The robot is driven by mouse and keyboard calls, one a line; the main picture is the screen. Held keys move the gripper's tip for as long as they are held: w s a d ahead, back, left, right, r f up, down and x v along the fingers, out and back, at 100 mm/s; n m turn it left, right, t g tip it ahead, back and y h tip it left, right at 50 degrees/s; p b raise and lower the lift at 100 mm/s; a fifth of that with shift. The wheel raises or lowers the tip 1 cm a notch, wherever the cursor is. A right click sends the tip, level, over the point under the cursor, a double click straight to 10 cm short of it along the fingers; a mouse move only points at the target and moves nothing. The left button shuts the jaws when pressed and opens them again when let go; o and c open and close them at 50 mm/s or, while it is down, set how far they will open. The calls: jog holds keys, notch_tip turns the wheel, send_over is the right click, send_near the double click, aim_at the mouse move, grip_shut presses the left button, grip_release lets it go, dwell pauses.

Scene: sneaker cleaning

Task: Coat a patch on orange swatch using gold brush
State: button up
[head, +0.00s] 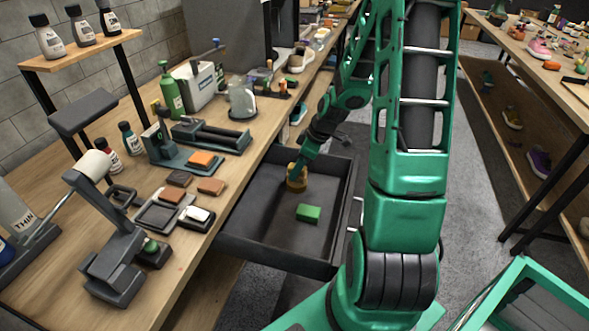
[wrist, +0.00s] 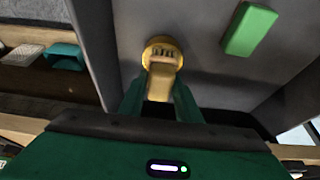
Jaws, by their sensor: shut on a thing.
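The gold brush (head: 297,181) is in the open dark drawer (head: 257,222), toward its far side. My gripper (head: 300,165) is shut on it from above. In the wrist view the brush (wrist: 162,52) shows a round gold head and a tan handle between my two green fingers (wrist: 160,98). I cannot tell whether the brush touches the drawer floor. The orange swatch (head: 201,159) lies on a dark teal fixture on the workbench, left of the drawer and apart from my gripper. The wrist view does not show the swatch.
A green block (head: 308,213) lies in the drawer near the brush. Drawer walls stand around my gripper. Brown and dark pads (head: 172,195), a grey clamp stand (head: 112,245) and a green bottle (head: 171,92) crowd the workbench. Another table (head: 540,75) stands at right.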

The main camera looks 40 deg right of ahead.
aim_at(291, 165)
jog(key=shift+f, duration=0.5)
dwell(1.3)
jog(key=shift+r, duration=3.55)
